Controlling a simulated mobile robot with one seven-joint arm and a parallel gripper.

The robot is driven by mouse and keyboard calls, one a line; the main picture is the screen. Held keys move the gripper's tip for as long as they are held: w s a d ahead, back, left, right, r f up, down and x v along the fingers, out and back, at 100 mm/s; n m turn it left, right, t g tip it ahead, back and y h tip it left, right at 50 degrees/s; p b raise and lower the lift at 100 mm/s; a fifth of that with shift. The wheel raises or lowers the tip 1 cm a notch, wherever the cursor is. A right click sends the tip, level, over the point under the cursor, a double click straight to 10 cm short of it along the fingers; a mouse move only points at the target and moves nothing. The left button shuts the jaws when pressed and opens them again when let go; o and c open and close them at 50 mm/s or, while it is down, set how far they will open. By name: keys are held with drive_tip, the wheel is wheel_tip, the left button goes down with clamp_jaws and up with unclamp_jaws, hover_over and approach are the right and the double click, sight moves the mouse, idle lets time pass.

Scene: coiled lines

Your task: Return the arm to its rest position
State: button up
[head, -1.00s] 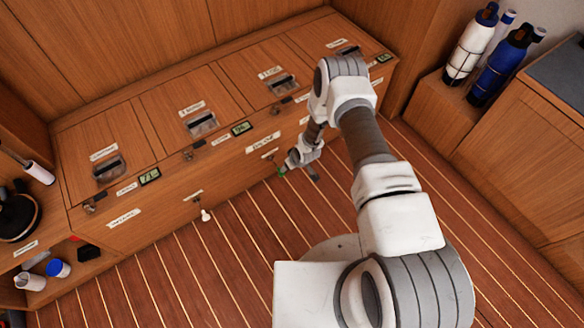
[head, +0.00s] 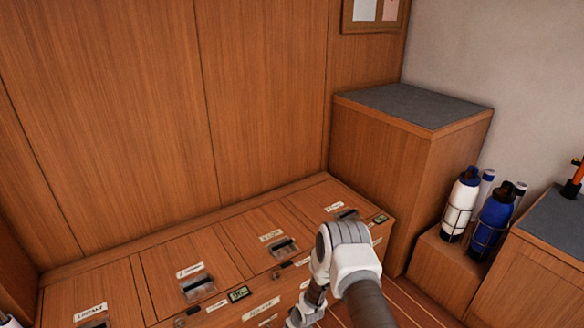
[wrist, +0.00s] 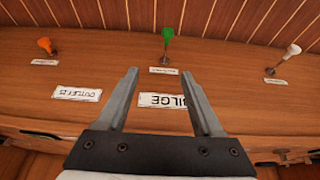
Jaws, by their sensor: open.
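My arm (head: 345,258) is bent in front of the bench lockers in the head view, and its wrist end runs off the bottom edge. My gripper (wrist: 159,74) shows in the wrist view with its two fingers apart and nothing between them. The fingers point toward the locker front, over a white BILGE label (wrist: 165,100). A green knob (wrist: 167,34) on a short stem stands beyond the fingertips, apart from them as far as I can tell. The gripper's fingers are not visible in the head view.
An orange knob (wrist: 45,45) and a white knob (wrist: 292,50) flank the green one. Locker lids with latches (head: 197,287) run along the bench. A tall cabinet (head: 390,170) and strapped bottles (head: 461,205) stand to the right. Striped floor (wrist: 225,18) lies beyond the knobs.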

drive_tip(key=w+d+r+m+t+h, duration=0.1)
drive_tip(key=d+r, duration=0.3)
drive_tip(key=r, duration=1.4)
drive_tip(key=w+d+r+m+h, duration=0.1)
drive_tip(key=w+d+r, duration=0.15)
drive_tip(key=r, duration=1.65)
drive_tip(key=s+d+r+m, duration=0.2)
drive_tip(key=s+d+r, duration=0.1)
drive_tip(key=s+r, duration=0.75)
drive_tip(key=s+d+r+m, duration=0.1)
drive_tip(key=s+d+r, duration=0.3)
drive_tip(key=s+r, duration=0.65)
drive_tip(key=s+r+m, duration=0.2)
drive_tip(key=s, duration=1)
wheel_tip(320, 180, up, 20)
drive_tip(key=p, duration=2)
drive_tip(key=shift+w+f+t+p, duration=0.15)
drive_tip(key=shift+f+t+p, duration=0.15)
drive_tip(key=shift+t, duration=0.1)
drive_tip(key=shift+d, duration=0.1)
